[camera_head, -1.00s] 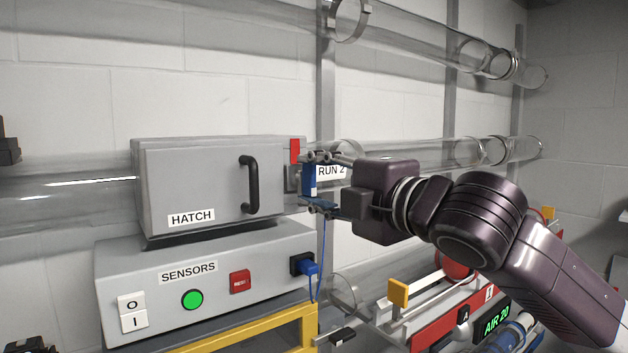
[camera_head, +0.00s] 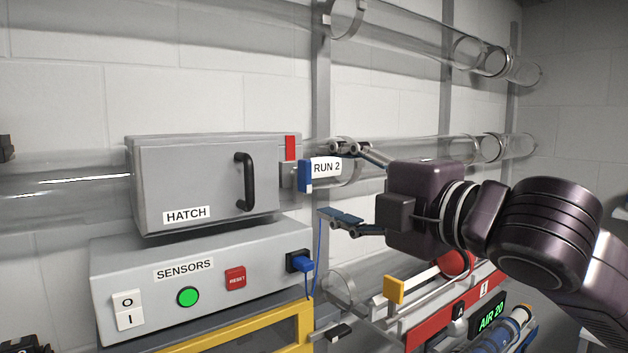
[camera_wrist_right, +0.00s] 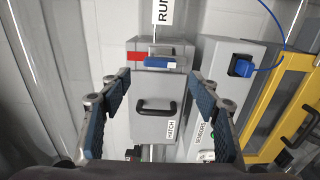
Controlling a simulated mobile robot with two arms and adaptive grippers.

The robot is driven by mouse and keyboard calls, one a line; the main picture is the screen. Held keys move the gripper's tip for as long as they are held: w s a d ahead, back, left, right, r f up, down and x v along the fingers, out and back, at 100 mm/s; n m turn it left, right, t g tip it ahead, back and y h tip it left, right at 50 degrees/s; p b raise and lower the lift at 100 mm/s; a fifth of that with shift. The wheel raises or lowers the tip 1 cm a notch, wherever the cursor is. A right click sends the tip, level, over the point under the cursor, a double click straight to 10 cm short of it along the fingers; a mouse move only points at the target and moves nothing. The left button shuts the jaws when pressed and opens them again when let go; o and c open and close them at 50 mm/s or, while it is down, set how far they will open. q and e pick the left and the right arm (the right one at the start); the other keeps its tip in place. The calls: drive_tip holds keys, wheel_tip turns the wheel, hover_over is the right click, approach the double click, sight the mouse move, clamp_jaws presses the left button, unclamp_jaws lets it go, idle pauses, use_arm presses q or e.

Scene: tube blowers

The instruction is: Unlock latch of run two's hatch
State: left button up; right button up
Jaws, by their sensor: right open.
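The run two hatch (camera_head: 205,185) is a grey box with a black handle, closed in front. At its right side are a red tab (camera_head: 290,148) and the blue latch grip (camera_head: 304,176), which stands upright beside the RUN 2 label. In the right wrist view the blue latch grip (camera_wrist_right: 156,63) lies across the hatch end, beside the red tab (camera_wrist_right: 135,57). My right gripper (camera_head: 332,182) is open and empty, just right of the latch, with its fingers above and below the grip's height. It shows no contact with the latch. My left gripper is not in view.
A grey sensors box (camera_head: 200,280) with a green button and a red reset button sits below the hatch. A blue plug (camera_head: 299,262) and its cable rise close to my lower finger. Clear tubes (camera_head: 500,147) run along the wall.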

drive_tip(key=v, duration=0.6)
drive_tip(key=shift+c, duration=0.7)
idle(0.5)
